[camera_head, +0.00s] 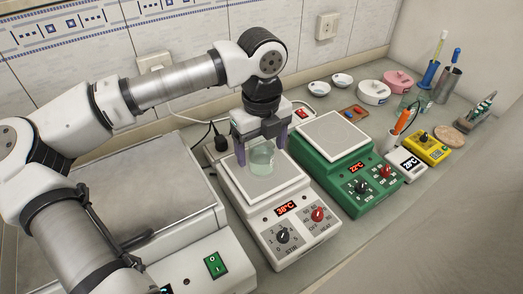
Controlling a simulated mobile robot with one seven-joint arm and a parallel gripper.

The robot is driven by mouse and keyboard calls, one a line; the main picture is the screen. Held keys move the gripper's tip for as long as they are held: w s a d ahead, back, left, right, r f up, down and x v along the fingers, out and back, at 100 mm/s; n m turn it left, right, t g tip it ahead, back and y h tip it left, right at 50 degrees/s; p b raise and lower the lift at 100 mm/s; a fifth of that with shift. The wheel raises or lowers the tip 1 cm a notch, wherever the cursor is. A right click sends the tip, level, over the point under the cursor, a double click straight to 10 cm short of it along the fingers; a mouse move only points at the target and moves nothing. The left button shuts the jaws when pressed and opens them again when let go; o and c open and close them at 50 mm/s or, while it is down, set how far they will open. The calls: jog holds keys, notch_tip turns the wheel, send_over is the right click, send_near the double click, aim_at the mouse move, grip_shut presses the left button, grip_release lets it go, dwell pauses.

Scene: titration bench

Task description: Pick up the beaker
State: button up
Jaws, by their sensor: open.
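The beaker (262,160) is clear glass with a pale greenish tint. It stands upright on the plate of the white hotplate (285,188), whose display reads 38°C. My gripper (260,153) points down over the hotplate, with its two purple-grey fingers apart. One finger is left of the beaker and the other is at its right rear, so the fingers appear to be on either side of it. I cannot tell whether either finger touches the glass. The far side of the beaker is partly hidden.
A green hotplate (349,178) stands close on the right. A large grey-topped device (140,185) stands on the left. A yellow meter (428,151), small dishes (342,80), a pink-lidded pot (398,81) and tool holders lie farther right. A tiled wall is behind.

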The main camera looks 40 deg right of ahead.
jog(key=shift+f, duration=0.3)
jog(key=c, duration=1.1)
jog(key=shift+r, duration=0.2)
jog(key=shift+r+b, duration=1.5)
jog(key=shift+r, duration=8.3)
